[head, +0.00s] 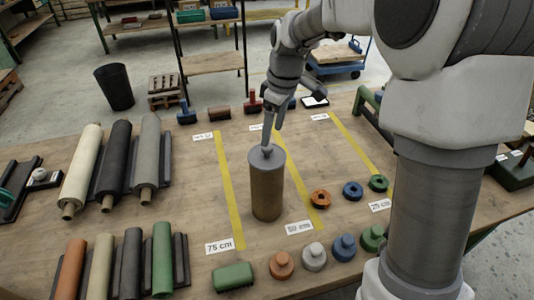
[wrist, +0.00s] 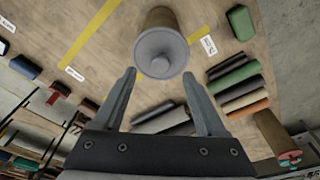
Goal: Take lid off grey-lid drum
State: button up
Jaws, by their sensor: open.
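The brown drum (head: 267,192) stands upright on the wooden table, near the middle in the head view. Its grey lid (head: 266,157) with a small round knob is on top. In the wrist view the grey lid (wrist: 162,52) faces me, with the drum's brown side (wrist: 161,17) beyond it. My gripper (head: 267,143) is at the lid's knob in the head view, pointing down. In the wrist view my gripper (wrist: 160,80) is open, its two fingers apart on either side of the lower lid edge. I cannot tell whether a finger touches the lid.
Sheet rolls (head: 115,160) lie on the left of the table. Coloured rings (head: 320,198) lie right of the drum, and several knobbed pieces (head: 314,256) stand at the front. A green block (head: 233,277) is near the front edge. Yellow strips (head: 230,190) mark the table.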

aim_at(267, 152)
jog(key=shift+w+a+f, duration=0.1)
jog(key=shift+a+f, duration=0.1)
jog(key=shift+f, duration=0.65)
jog(key=shift+w+a+f, duration=0.1)
jog(key=shift+a+f, duration=0.1)
jog(key=shift+f, duration=0.7)
jog(key=shift+w+a+f, duration=0.1)
jog(key=shift+a+f, duration=0.1)
jog(key=shift+f, duration=0.65)
grip_shut()
